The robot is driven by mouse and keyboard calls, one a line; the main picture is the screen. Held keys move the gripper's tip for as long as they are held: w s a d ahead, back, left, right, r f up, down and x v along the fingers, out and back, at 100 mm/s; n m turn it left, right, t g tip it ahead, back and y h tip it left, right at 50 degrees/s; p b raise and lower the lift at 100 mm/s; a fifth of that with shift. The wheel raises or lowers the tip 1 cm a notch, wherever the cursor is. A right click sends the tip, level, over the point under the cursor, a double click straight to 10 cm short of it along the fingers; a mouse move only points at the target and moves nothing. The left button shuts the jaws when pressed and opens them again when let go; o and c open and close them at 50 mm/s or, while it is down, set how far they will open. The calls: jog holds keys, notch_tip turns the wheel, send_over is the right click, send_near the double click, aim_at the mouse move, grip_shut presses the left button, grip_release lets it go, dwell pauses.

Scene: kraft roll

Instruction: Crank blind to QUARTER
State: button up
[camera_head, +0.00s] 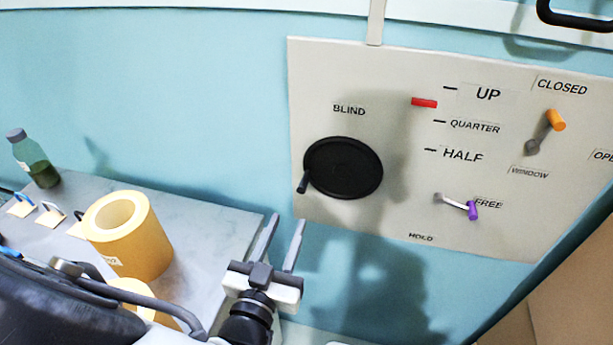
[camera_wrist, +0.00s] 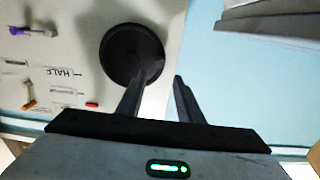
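The blind crank is a black disc (camera_head: 343,168) under the BLIND label, with a small dark handle (camera_head: 303,183) at its lower left rim. The disc also shows in the wrist view (camera_wrist: 132,53). A red pointer (camera_head: 424,102) sits between the UP mark and the QUARTER mark (camera_head: 474,127), with HALF below. The purple-tipped lever (camera_head: 472,210) points at FREE, with HOLD at lower left. My gripper (camera_head: 286,232) is open and empty, below and left of the disc and apart from it; its fingers show in the wrist view (camera_wrist: 162,98).
The orange-tipped window lever (camera_head: 556,120) is at the panel's right, pointing towards CLOSED. A grey counter (camera_head: 205,205) at left holds a yellow roll (camera_head: 130,235) and a green bottle (camera_head: 36,160). A black bar handle (camera_head: 575,17) is at the top right.

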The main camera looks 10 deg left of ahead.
aim_at(304, 183)
jog(key=w+p, duration=0.1)
jog(key=w, duration=1.3)
jog(key=shift+d, duration=0.1)
grip_shut()
